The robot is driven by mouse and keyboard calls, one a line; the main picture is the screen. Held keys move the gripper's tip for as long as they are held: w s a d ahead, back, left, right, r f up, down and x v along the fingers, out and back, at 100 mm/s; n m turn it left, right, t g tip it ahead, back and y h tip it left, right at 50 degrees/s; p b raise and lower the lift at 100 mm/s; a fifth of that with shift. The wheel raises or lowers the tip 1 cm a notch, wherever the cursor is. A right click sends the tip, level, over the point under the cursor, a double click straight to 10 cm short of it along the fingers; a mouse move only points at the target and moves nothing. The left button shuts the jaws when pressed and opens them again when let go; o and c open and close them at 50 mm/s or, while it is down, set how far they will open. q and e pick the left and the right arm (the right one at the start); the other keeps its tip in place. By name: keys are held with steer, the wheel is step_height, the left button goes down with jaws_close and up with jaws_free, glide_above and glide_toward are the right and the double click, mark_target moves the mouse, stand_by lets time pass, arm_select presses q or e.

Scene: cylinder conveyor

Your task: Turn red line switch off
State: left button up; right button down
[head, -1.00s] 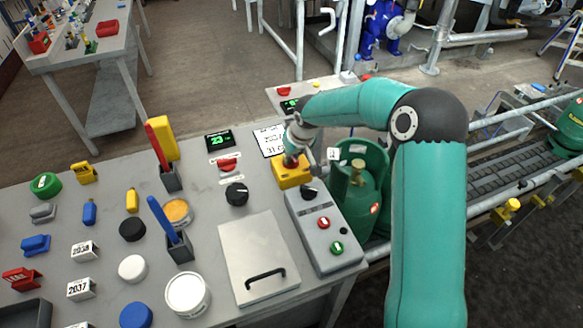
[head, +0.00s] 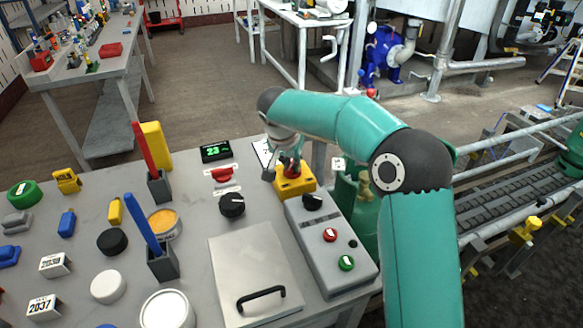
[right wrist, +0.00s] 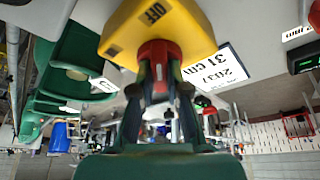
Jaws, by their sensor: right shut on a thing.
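The red line switch is a yellow box (head: 296,187) with a red knob, at the back right of the grey table. It also shows in the right wrist view (right wrist: 165,25), with the word OFF on its face. My right gripper (head: 291,166) is at the switch from above and behind. In the right wrist view its two fingers are shut on the red knob (right wrist: 160,55), one on each side. The knob's exact angle is hard to tell. My left gripper is not in view.
A grey control box (head: 332,248) with a black knob and red and green buttons stands just in front of the switch. A green gas cylinder (head: 366,222) is to the right, beside the conveyor (head: 510,190). A black dial (head: 232,205) is to the left.

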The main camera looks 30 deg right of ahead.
steer(key=shift+m, duration=0.5)
steer(key=c, duration=1.2)
jaws_free()
steer(key=shift+o, duration=0.2)
steer(key=v, duration=1.2)
steer(key=shift+w, duration=0.25)
steer(key=shift+r, duration=0.1)
